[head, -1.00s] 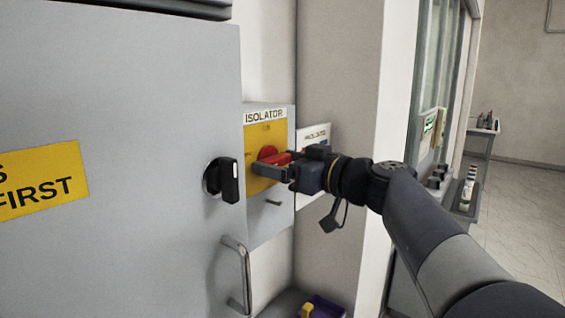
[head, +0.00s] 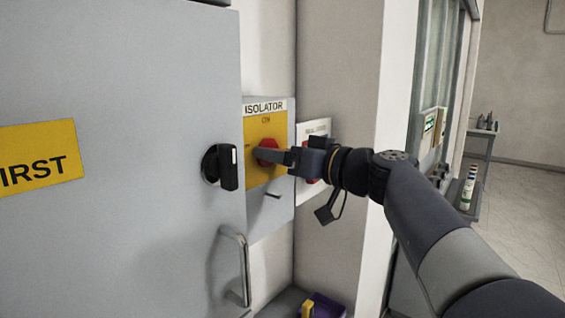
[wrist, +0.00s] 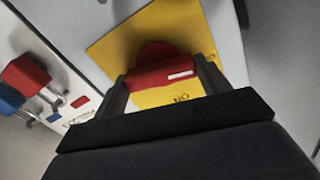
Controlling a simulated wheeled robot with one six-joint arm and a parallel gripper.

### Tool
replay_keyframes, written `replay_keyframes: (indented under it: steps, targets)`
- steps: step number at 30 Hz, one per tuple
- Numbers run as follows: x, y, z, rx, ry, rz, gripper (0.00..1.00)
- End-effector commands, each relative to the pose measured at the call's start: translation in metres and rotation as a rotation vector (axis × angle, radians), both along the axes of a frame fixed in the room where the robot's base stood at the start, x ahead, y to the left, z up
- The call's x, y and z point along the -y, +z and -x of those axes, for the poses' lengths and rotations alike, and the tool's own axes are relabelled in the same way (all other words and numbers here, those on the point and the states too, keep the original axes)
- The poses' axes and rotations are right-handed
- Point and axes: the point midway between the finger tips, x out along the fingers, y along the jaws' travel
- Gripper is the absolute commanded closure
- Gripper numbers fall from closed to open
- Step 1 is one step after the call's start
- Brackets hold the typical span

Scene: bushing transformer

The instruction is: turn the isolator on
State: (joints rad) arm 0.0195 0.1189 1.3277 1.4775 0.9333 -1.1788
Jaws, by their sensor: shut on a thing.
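The isolator (head: 283,208) is a grey box on the wall with a yellow plate (head: 250,172) and an "ON" mark near its top. Its red handle (head: 268,143) is partly hidden behind my gripper (head: 260,155) in the head view. In the wrist view, the red handle (wrist: 150,78) lies across between the two fingers of my gripper (wrist: 163,82), which is shut on it. A white line shows on one half of the handle. The "ON" mark shows beside the handle, toward the gripper's body. The handle's exact angle against the mark is hard to tell.
A grey cabinet door with a black knob (head: 228,167) and a bar handle (head: 244,268) stands close on the left. A white board (head: 315,128) is right of the isolator; red and blue padlocks (wrist: 27,75) hang there. A small peg (head: 272,196) juts below the plate.

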Motion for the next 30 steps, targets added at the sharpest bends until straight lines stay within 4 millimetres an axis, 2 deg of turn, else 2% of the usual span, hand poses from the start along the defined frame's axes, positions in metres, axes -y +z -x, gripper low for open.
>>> replay_keyframes:
  steps: [30]
  targets:
    - [0.0009, -0.0001, -0.0013, -0.757, 0.000, -0.591, 0.52]
